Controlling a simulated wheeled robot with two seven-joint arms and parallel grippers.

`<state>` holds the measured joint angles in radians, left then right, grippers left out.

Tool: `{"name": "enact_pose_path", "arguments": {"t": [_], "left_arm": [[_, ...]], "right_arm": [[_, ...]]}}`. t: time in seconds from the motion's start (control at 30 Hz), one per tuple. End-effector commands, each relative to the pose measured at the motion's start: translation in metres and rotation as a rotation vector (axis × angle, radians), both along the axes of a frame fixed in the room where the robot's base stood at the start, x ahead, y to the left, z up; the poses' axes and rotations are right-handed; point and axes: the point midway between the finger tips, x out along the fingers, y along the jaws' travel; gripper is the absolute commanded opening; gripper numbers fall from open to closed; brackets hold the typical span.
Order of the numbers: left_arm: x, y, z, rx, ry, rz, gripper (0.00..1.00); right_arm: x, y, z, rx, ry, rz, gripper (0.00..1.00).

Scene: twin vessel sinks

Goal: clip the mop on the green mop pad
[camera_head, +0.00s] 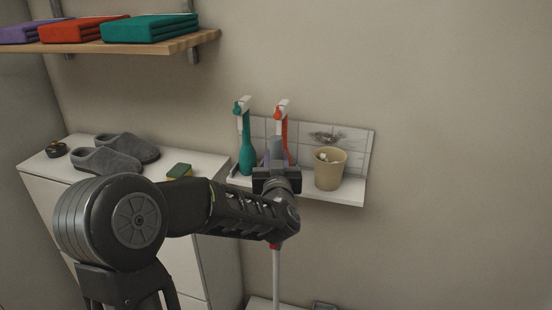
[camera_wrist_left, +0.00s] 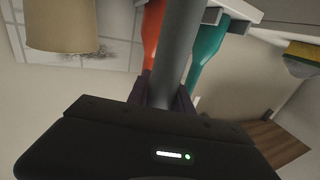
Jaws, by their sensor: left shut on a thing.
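My left gripper (camera_head: 276,162) is in front of the small wall shelf, mostly seen from behind. In the left wrist view the left gripper (camera_wrist_left: 162,92) is shut on a grey pole, which I take to be the mop handle (camera_wrist_left: 178,45). In the head view a pale mop pole (camera_head: 276,280) with a red collar shows below my forearm and runs down out of the picture. The mop's head is not in view. I cannot make out the green mop pad in either view.
The small wall shelf (camera_head: 352,200) holds a teal brush (camera_head: 247,155), an orange brush (camera_head: 284,130) and a beige cup (camera_head: 330,170). Slippers (camera_head: 105,160) and a sponge (camera_head: 179,171) lie on the white cabinet (camera_head: 205,160). Folded towels (camera_head: 150,27) lie above. The right side is bare wall.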

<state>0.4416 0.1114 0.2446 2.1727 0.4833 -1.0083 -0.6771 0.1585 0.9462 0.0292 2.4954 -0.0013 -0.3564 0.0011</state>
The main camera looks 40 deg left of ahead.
Motion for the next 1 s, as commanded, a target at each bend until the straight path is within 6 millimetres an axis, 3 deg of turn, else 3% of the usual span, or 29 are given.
{"name": "enact_pose_path", "arguments": {"t": [0.27, 0.3, 0.6, 1.0], "left_arm": [[-0.0004, 0.0004, -0.0024, -0.002, 0.005, 0.001, 0.00], [-0.0005, 0.0005, -0.0026, -0.002, 0.005, 0.001, 0.28], [-0.0003, 0.0003, -0.0020, -0.002, 0.004, 0.001, 0.52], [-0.0071, -0.0060, -0.0036, -0.003, 0.005, -0.002, 0.52]], "right_arm": [[0.0000, 0.0000, -0.0002, 0.000, 0.000, 0.000, 0.45], [0.0000, 0.0000, -0.0002, 0.000, 0.000, 0.000, 0.45], [0.0000, -0.0001, -0.0001, 0.000, 0.000, 0.000, 0.45], [0.0002, -0.0001, -0.0027, 0.000, -0.001, 0.000, 0.45]]}}
